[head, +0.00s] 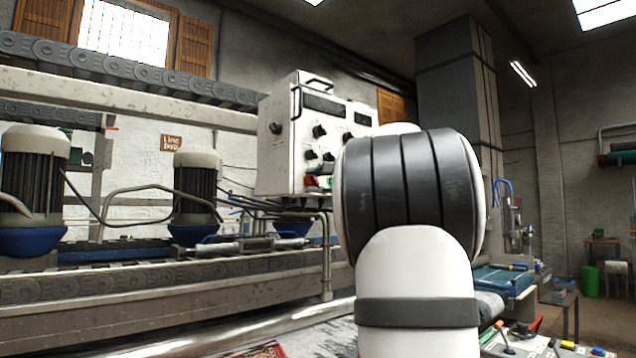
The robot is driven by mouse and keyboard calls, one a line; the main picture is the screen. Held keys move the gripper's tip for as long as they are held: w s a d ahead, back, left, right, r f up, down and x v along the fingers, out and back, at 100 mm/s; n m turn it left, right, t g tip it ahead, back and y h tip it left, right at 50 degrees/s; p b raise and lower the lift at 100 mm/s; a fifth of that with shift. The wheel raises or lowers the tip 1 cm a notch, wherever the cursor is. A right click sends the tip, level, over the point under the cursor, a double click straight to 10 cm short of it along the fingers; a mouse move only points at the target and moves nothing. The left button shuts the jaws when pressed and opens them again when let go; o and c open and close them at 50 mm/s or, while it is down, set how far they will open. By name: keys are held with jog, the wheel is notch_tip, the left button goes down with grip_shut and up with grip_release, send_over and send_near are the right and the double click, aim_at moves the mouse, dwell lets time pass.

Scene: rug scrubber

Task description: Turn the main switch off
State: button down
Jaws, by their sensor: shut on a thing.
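A white control cabinet (308,130) hangs on the machine, left of the middle. Its front carries several dark knobs and dark display windows, with red and green parts at its lower edge. A dark rotary knob (275,128) sits on its left side face. I cannot tell for sure which of these is the main switch or how it is set. My white and dark grey arm covers the centre right and hides the cabinet's right part. My gripper does not show.
Machine frame beams with rollers, chains and motors (195,195) fill the left. A patterned rug (268,350) lies at the bottom. A surface with small coloured items (520,342) is at the lower right. Open floor (600,325) shows at the far right.

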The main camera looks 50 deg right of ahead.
jog(key=c, duration=1.3)
grip_release()
jog(key=shift+w+f, duration=0.1)
jog(key=shift+s+a, duration=0.1)
jog(key=shift+s, duration=0.35)
jog(key=v, duration=1.1)
